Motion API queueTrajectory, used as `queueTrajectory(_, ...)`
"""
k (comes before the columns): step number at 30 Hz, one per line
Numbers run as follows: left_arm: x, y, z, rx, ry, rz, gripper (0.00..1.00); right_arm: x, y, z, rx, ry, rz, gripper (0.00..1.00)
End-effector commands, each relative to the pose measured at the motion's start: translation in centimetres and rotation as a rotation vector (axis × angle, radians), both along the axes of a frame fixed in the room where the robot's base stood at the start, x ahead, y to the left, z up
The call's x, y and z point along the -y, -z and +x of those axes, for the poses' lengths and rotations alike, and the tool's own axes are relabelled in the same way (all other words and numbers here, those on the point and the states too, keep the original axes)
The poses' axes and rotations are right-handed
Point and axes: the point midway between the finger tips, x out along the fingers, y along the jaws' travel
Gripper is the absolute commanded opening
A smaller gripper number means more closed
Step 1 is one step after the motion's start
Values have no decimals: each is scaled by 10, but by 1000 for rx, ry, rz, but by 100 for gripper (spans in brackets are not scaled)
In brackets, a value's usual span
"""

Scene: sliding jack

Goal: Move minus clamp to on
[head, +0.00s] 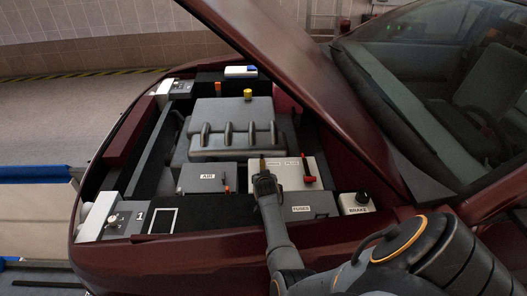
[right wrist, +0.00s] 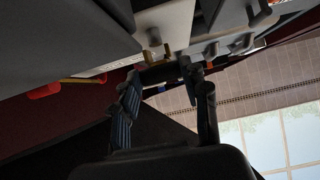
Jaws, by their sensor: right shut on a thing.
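The battery (head: 290,181) is a pale box in the engine bay, with minus and plus labels on top. My right gripper (head: 264,178) is over its left front part, at the minus side. In the right wrist view my right gripper (right wrist: 160,74) is shut on a dark piece, the minus clamp (right wrist: 158,75), mostly hidden by the fingers. Brass-coloured prongs (right wrist: 152,52) show just beyond it, close to the pale battery side. A brass tip (head: 262,164) also shows above the gripper in the head view. Whether the clamp sits on the post cannot be told. My left gripper is not in view.
The red plus clamp (head: 304,169) is on the battery's right. The grey engine cover (head: 230,125) lies behind, the AIR box (head: 207,178) left, the FUSES box (head: 302,210) and BRAKE reservoir (head: 355,203) right. The raised hood (head: 290,75) slants above.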

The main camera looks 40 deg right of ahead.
Motion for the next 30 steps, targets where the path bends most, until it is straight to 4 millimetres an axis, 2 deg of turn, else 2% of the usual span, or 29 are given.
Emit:
queueTrajectory(1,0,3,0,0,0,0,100,-4,12,-4,-14,-1,11,0)
queueTrajectory(3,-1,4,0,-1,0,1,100,-5,14,-4,-15,-1,13,0)
queueTrajectory(20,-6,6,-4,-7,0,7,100,-6,19,-6,-20,-1,15,0)
queueTrajectory(21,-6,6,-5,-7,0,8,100,-6,19,-6,-20,-1,15,53)
queueTrajectory(23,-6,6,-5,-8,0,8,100,-6,19,-6,-18,-1,14,65)
queueTrajectory(24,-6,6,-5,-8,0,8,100,-5,18,-5,-17,-1,13,68)
queueTrajectory(30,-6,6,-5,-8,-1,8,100,-4,15,-4,-11,0,9,68)
